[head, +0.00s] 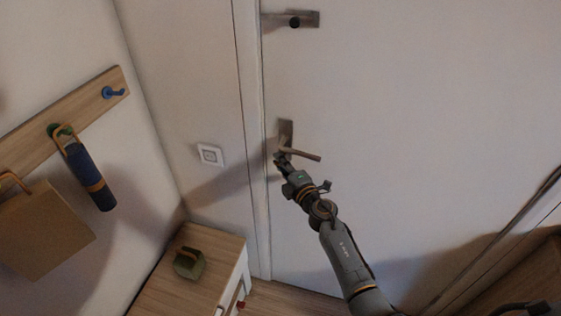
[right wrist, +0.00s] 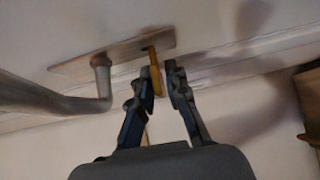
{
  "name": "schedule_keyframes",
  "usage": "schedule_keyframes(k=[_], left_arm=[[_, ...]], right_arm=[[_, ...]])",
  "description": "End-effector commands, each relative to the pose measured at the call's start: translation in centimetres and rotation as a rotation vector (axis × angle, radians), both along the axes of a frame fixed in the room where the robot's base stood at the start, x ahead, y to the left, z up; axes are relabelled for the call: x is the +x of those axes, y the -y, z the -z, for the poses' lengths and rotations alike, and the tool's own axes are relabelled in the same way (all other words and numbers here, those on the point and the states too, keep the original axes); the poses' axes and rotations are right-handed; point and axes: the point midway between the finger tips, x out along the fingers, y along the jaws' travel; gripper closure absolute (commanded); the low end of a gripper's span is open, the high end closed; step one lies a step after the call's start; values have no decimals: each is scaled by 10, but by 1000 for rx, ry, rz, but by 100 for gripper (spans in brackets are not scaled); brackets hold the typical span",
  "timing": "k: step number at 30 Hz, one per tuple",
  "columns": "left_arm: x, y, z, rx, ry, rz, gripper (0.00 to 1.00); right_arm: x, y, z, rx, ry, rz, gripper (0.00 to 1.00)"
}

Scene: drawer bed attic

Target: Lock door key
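A white door (head: 420,130) fills the middle and right of the head view. Its lower metal handle plate (head: 286,132) carries a lever handle (head: 305,154); both also show in the right wrist view, the plate (right wrist: 125,52) and the lever (right wrist: 55,98). A yellow key (right wrist: 156,72) sticks out from the end of the plate. My right gripper (head: 280,160) is at the plate, just under the lever. Its fingertips (right wrist: 160,78) stand either side of the key, close to it, with a narrow gap visible. The keyhole is hidden. My left gripper is out of view.
A second metal fitting (head: 292,20) is higher on the door. A wall switch (head: 210,155) and a wooden cabinet (head: 165,285) with a green object (head: 189,264) are left of the door. A peg rail (head: 85,105) holds a blue bottle (head: 90,178) and a brown bag (head: 45,230).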

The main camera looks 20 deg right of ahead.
Motion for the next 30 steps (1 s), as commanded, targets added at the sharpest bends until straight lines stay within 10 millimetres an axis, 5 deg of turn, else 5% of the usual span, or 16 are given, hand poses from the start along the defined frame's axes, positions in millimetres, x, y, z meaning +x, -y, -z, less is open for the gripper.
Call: schedule_keyframes(k=[14, 30], left_arm=[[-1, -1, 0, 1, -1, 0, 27], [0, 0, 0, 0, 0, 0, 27]], right_arm=[[-10, 3, 1, -4, -1, 1, 70], [-107, 21, 0, 1, -2, 0, 70]])
